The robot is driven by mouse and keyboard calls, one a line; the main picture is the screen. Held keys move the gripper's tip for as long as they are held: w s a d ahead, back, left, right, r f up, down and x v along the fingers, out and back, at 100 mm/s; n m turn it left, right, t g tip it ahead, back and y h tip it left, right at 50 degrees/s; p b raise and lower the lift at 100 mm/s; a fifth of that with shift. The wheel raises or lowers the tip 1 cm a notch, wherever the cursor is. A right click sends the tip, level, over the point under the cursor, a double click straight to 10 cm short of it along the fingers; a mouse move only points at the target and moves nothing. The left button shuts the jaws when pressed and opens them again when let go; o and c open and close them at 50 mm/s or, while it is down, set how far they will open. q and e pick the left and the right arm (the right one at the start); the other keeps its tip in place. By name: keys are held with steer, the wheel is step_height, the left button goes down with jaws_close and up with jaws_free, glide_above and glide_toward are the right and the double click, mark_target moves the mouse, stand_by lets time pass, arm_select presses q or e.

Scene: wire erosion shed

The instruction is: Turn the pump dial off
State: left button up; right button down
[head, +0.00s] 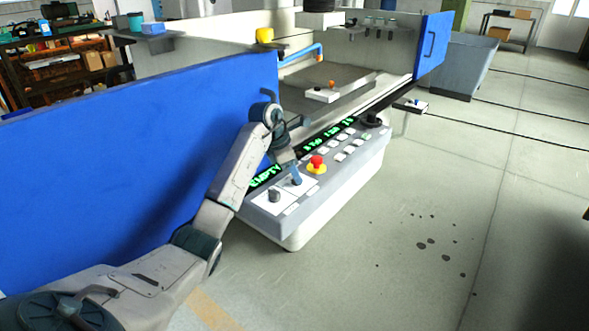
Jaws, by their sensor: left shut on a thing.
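The control panel (344,182) is a pale grey sloped box on the front of the machine. On its near end a blue-handled dial (296,177) stands up from a white plate, and a dark grey knob (274,196) sits left of it. No label is readable to tell which is the pump dial. My left gripper (291,166) reaches down from the upper left and is shut on the blue handle. Its fingertips are small and partly hidden by the wrist. My right gripper is out of view.
A red mushroom button (317,162) on a yellow base sits just right of the dial. Pale push buttons and green displays (265,176), one reading EMPTY, line the panel. A large blue panel (130,165) stands on the left.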

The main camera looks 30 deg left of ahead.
arm_select(q)
steer(key=n+y+p, duration=0.1)
steer(key=n, duration=0.2)
steer(key=n+t+p, duration=0.1)
steer(key=n, duration=0.2)
steer(key=shift+d+r+y, duration=0.15)
steer(key=shift+y, duration=0.25)
steer(key=shift+n+y+p, duration=0.4)
steer(key=shift+n+p, duration=0.15)
steer(key=shift+n, duration=0.45)
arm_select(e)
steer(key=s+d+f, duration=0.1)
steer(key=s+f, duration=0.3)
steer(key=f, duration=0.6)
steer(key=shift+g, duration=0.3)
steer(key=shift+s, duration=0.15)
arm_select(q)
steer(key=o, duration=1)
steer(key=shift+s+r, duration=0.15)
steer(key=shift+r, duration=0.1)
steer(key=v, duration=1)
steer(key=shift+s+b, duration=0.15)
steer(key=shift+b, duration=0.2)
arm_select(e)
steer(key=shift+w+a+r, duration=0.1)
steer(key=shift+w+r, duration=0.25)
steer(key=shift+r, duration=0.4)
